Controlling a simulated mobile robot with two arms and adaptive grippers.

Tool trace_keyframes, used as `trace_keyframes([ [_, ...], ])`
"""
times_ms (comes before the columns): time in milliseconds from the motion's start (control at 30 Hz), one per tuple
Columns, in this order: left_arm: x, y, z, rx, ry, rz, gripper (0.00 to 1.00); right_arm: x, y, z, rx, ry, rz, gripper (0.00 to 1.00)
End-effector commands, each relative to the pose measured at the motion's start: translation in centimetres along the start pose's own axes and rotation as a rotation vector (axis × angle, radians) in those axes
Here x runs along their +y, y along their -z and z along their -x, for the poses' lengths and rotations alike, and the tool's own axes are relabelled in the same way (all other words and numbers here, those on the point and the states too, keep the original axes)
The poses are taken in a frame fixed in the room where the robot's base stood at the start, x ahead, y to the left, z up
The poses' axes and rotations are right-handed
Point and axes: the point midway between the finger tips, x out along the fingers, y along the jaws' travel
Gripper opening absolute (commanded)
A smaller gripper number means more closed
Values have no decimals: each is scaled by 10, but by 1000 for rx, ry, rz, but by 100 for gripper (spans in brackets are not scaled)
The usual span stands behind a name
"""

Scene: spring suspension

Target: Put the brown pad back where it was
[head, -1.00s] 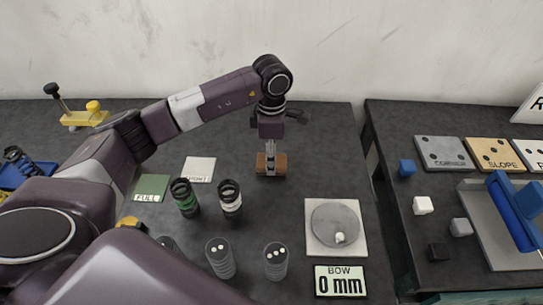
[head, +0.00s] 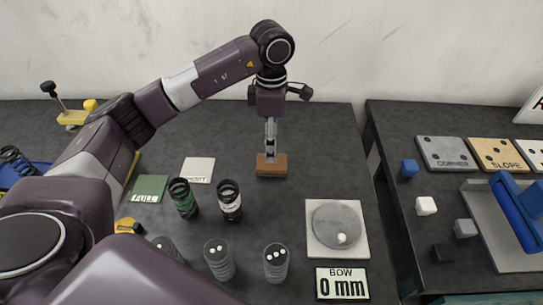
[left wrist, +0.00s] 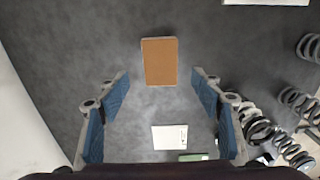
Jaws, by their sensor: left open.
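The brown pad (head: 272,168) lies on the dark table near the back, below my left gripper (head: 270,150) in the head view. In the left wrist view the brown pad (left wrist: 159,61) lies flat on the table, beyond and between the fingers. My left gripper (left wrist: 160,115) is open and empty, with its blue-lined fingers apart and above the table. A white square card (head: 198,170) and a green card (head: 150,188) lie to the left of the pad. My right gripper is not in view.
Several dotted cylinders stand nearer me. A round grey plate (head: 337,222) and a bow display reading 0 mm (head: 341,283) are at right. Table around the pad is clear.

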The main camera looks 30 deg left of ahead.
Motion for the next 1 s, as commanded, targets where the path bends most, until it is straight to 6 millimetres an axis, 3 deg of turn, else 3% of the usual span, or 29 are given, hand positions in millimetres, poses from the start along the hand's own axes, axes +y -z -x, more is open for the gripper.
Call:
trace_keyframes([
  [200, 0, -1, 40, -2, -2, 0, 60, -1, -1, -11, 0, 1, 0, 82],
  [333, 0, -1, 52, -1, -1, -1, 60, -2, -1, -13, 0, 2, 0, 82],
  [1000, 0, 0, 57, 0, 1, -1, 60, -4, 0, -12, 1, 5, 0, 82],
])
